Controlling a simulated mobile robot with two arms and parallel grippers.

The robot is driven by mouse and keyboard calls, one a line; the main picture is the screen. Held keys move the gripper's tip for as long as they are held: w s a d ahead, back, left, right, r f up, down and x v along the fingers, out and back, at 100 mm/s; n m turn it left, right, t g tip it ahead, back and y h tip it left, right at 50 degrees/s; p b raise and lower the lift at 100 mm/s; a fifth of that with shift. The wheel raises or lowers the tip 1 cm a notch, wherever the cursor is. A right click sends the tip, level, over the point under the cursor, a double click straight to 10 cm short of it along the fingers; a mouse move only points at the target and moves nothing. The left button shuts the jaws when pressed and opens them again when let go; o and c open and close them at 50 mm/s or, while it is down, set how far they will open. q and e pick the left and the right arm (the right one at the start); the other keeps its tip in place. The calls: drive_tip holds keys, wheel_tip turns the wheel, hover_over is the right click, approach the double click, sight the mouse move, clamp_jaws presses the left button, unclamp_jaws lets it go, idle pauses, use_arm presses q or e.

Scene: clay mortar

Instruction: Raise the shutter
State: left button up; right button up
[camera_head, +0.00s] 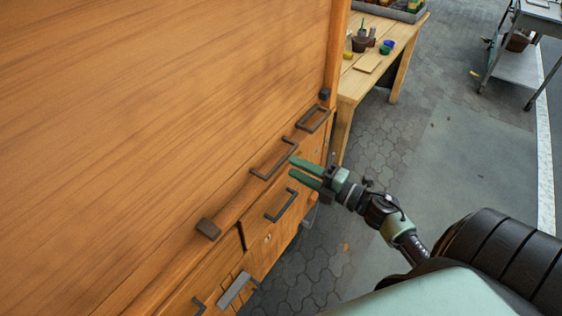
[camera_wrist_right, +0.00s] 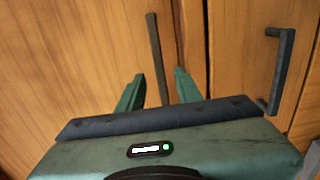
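The shutter (camera_head: 150,110) is a large wooden panel filling the left of the head view. It is down, with dark bar handles along its lower edge: a nearer handle (camera_head: 262,175) and a farther handle (camera_head: 313,118). My right gripper (camera_head: 292,168) is open at the nearer handle, its two green fingers pointing at it. In the right wrist view, that handle's bar (camera_wrist_right: 154,50) lies between the spread fingers of the gripper (camera_wrist_right: 158,85), with gaps on both sides. My left gripper is out of view.
Below the shutter are wooden drawers or doors with dark handles (camera_head: 281,206); one handle shows in the wrist view (camera_wrist_right: 284,65). Dark blocks (camera_head: 208,229) sit at the shutter's lower edge. A wooden table (camera_head: 404,38) with pots stands behind.

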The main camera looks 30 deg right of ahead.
sight(284, 162)
drive_tip(key=x, duration=0.5)
drive_tip(key=shift+w+a+p, duration=0.1)
drive_tip(key=shift+w+p, duration=0.1)
drive_tip(key=shift+p, duration=0.15)
clamp_jaws()
idle(1.1)
